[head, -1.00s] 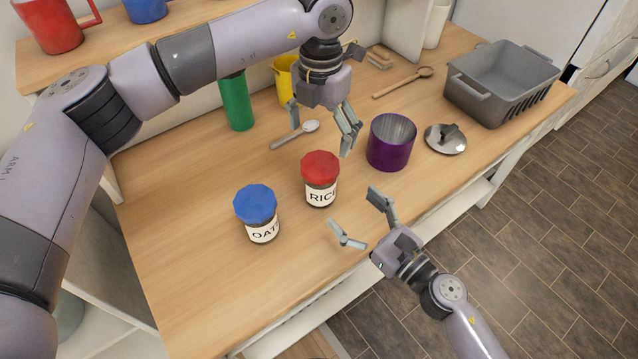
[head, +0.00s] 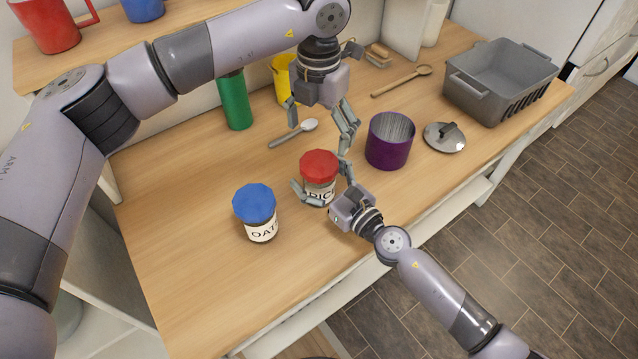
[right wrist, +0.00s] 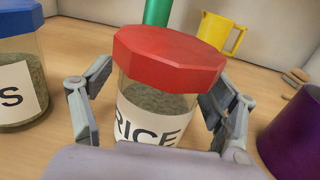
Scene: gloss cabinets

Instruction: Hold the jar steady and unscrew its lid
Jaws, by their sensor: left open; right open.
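The rice jar (head: 318,192) stands upright on the wooden counter with its red lid (head: 319,165) on. My right gripper (head: 322,188) is open, with its fingers on either side of the jar's glass body. In the right wrist view the jar (right wrist: 150,118) and red lid (right wrist: 168,58) stand between the two fingers; whether the fingers touch the glass is unclear. My left gripper (head: 318,116) is open and empty, above the counter behind the jar. The oats jar (head: 262,232) with a blue lid (head: 254,203) stands to the left of the rice jar.
A purple pot (head: 389,142) stands to the right of the jar, with a pot lid (head: 444,137) beyond it. A spoon (head: 292,134), a green cylinder (head: 236,100) and a yellow mug (head: 283,80) are behind. A grey basket (head: 490,88) sits far right. The front-left counter is clear.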

